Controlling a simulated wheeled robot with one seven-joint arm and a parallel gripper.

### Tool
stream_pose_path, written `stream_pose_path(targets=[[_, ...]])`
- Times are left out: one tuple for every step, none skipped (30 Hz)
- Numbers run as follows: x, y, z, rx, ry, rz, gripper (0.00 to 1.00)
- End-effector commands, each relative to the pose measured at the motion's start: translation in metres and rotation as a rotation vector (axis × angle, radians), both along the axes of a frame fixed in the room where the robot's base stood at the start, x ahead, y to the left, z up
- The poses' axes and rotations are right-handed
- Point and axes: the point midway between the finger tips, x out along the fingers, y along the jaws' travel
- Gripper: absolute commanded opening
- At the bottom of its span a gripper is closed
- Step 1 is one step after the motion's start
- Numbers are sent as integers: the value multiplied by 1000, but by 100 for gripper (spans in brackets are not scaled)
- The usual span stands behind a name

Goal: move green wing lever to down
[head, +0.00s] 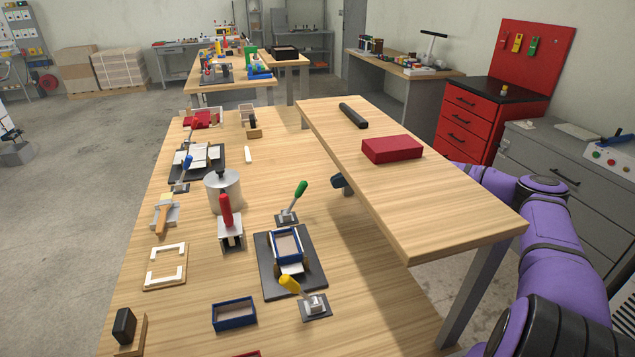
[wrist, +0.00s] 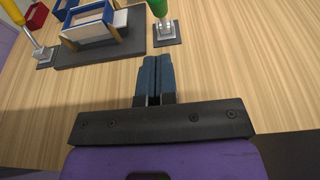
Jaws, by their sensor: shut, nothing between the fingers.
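The green wing lever (head: 300,189) stands raised on a small dark base plate (head: 287,217) beside the box former, its handle leaning to the right in the head view. In the wrist view the lower part of its green handle (wrist: 158,8) and its metal mount show at the top; the handle's upper end is cut off. My gripper (wrist: 154,62) is shut and empty, apart from the lever, with its blue fingers pointing toward the lever base. In the head view only a dark end of my gripper (head: 338,181) shows at the raised shelf's edge; the shelf hides the rest.
The box former (head: 268,283) holds a blue-edged box (head: 287,246). A yellow lever (head: 290,285) stands in front of it, and a red-handled clamp (head: 227,212) to its left. The raised wooden shelf (head: 400,185) carries a dark red box (head: 392,149). Bare tabletop lies between my fingers and the lever.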

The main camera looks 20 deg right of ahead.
Motion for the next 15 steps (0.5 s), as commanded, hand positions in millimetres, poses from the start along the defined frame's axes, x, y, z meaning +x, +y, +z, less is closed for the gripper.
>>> stream_pose_path(targets=[[0, 11, -3, 4, 0, 3, 0], [-1, 16, -4, 4, 1, 4, 0], [-1, 23, -6, 3, 0, 4, 0], [-1, 28, -7, 4, 1, 3, 0], [-1, 33, -8, 4, 0, 2, 0], [0, 38, -4, 3, -1, 2, 0], [0, 42, -2, 2, -1, 2, 0], [0, 45, 1, 3, -2, 3, 0], [0, 49, 3, 2, -1, 2, 0], [0, 52, 5, 1, -1, 2, 0], [0, 55, 6, 2, 0, 2, 0], [0, 58, 8, 1, -2, 1, 0], [0, 59, 8, 1, -1, 1, 0], [0, 61, 9, 1, 0, 1, 0], [0, 62, 11, 1, 0, 1, 0]])
